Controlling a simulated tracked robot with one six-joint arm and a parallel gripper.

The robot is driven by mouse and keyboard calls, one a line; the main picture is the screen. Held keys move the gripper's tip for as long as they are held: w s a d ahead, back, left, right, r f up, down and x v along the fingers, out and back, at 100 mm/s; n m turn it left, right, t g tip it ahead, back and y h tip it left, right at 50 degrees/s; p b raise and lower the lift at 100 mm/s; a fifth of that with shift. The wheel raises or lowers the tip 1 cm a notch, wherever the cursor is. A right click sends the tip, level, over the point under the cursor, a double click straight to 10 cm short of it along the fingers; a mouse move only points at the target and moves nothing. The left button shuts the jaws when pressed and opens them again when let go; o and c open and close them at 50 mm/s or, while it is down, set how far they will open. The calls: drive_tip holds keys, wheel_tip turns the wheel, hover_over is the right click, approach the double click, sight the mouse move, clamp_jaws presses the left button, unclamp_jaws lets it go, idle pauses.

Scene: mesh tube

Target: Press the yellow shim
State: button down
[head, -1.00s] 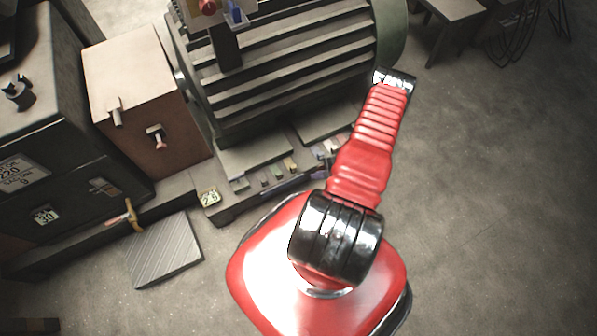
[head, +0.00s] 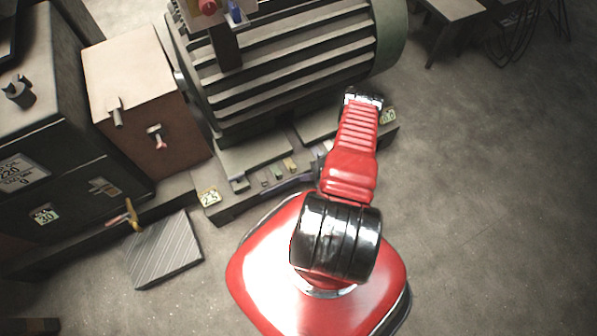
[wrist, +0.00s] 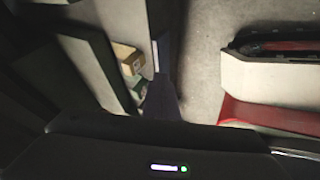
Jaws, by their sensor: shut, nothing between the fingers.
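The yellow shim (head: 290,164) appears as a small yellowish block in the row of small coloured pieces on the machine's base in the head view. A yellow-tan block (wrist: 128,58), which looks like the same shim, stands against a grey slab in the wrist view, with a greenish block just below it. My gripper (wrist: 160,98) shows as a dark, narrow shape in the wrist view, shut and empty. It is to the right of and below the yellow block, apart from it in the picture; the depth between them is unclear. My arm hides the gripper in the head view.
The large finned motor (head: 290,70) stands behind the shim row. A brown box (head: 150,100) and a dark cabinet (head: 60,160) stand to the left. A ridged plate (head: 163,250) lies on the floor.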

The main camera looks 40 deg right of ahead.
sight(292, 172)
drive_tip(key=shift+w+d+f, duration=0.15)
drive_tip(key=shift+w, duration=0.6)
drive_tip(key=shift+w+d+f, duration=0.1)
drive_tip(key=shift+w+d, duration=0.05)
drive_tip(key=shift+w, duration=0.6)
drive_tip(key=shift+w+d+f, duration=0.15)
drive_tip(key=shift+w, duration=0.6)
